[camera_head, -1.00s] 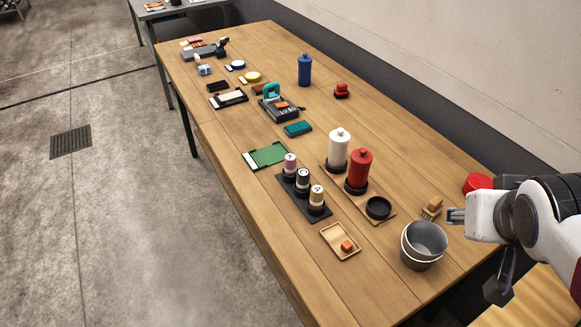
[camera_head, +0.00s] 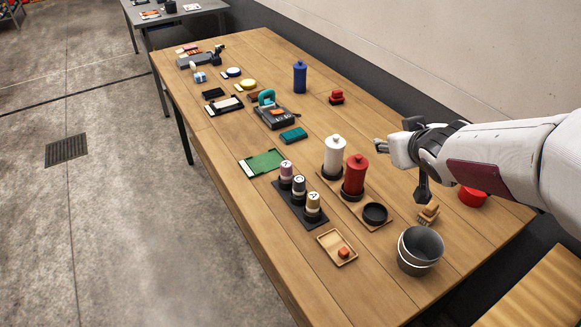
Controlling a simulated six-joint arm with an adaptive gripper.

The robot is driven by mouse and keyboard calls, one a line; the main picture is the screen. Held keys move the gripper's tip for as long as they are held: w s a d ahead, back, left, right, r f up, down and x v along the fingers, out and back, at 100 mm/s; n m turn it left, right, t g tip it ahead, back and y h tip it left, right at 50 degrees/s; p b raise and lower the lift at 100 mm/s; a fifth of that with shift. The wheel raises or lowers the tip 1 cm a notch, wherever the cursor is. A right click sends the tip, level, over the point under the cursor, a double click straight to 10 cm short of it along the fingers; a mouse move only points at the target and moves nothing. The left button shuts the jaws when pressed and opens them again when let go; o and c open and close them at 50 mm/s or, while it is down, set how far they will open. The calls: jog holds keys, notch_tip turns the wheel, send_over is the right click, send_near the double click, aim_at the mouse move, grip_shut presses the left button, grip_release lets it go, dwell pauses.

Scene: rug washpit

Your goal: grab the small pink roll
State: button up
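The small pink roll (camera_head: 286,171) stands upright at the far end of a black rack (camera_head: 291,206), with a dull pink band and a light lettered top. Two similar rolls stand in the same rack: a dark one with a light top (camera_head: 299,187) and a beige one (camera_head: 313,204). My gripper (camera_head: 379,146) is above the table, to the right of the pink roll and beyond the white and red bottles. Its fingers are small and seen from the side, so their opening is unclear. No object shows in them.
A white bottle (camera_head: 334,157) and a red bottle (camera_head: 354,176) stand between my gripper and the rack. A green board (camera_head: 265,163) lies left of the rack. A wooden tray (camera_head: 328,246) and grey buckets (camera_head: 419,250) are nearer. A teal block (camera_head: 293,135) lies beyond.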

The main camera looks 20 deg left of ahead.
jog(key=w+a+f+n+g+y, duration=0.1)
jog(key=w+a+f+n+y, duration=0.1)
jog(key=a+f, duration=0.3)
jog(key=w+a+f+n+y, duration=0.1)
jog(key=w+a+f+y, duration=0.15)
jog(key=a, duration=0.45)
jog(key=n+g+y, duration=0.2)
jog(key=g+y, duration=0.1)
send_near(288, 165)
jog(key=x, duration=0.3)
jog(key=shift+s+a, duration=0.15)
jog(key=shift+x, duration=1.3)
jog(key=shift+w+x, duration=0.2)
jog(key=shift+x, duration=2.4)
jog(key=c, duration=1.2)
